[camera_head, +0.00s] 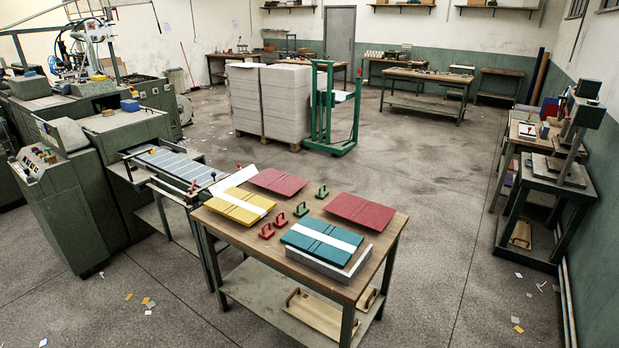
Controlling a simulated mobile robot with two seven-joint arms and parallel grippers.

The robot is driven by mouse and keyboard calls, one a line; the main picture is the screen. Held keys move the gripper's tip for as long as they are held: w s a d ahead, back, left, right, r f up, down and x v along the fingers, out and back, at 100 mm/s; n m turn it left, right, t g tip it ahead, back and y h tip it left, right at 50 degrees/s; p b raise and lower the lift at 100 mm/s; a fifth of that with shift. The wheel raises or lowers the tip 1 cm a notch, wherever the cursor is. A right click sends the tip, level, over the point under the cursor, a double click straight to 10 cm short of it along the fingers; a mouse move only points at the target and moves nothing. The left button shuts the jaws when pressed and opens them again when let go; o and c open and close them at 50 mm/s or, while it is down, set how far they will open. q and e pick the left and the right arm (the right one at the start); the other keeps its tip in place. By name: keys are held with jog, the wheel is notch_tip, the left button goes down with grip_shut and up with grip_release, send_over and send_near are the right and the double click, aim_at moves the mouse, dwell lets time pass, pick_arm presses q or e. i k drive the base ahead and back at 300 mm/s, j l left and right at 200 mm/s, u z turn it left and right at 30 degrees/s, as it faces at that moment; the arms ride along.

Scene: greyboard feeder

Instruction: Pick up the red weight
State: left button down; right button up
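A similar green weight (322,192) stands further back in the same row. Neither of my grippers is in view, and nothing is seen touching the weights.
On the work table (226,228) lie a yellow cover (236,210), a teal cover (310,248) on a grey stack, and two dark red covers (277,182), (360,212). A green machine (75,205) stands left. The floor right of the table is open.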

aim_at(266, 233)
jog(key=i+l+u, duration=0.1)
jog(key=i+u, duration=0.15)
jog(key=i, duration=0.35)
jog(key=i+l+u, duration=0.25)
jog(key=i, duration=0.35)
jog(key=i+l+u, duration=0.25)
jog(key=i, duration=0.3)
jog(key=i+l+u, duration=0.25)
jog(key=i+l, duration=0.2)
jog(key=i+l+u, duration=0.5)
jog(key=u, duration=0.15)
jog(key=i+l+u, duration=0.3)
jog(key=l, duration=0.15)
jog(key=l+u, duration=0.35)
jog(key=i+l+u, duration=0.15)
jog(key=l+u, duration=0.15)
jog(key=l, duration=0.2)
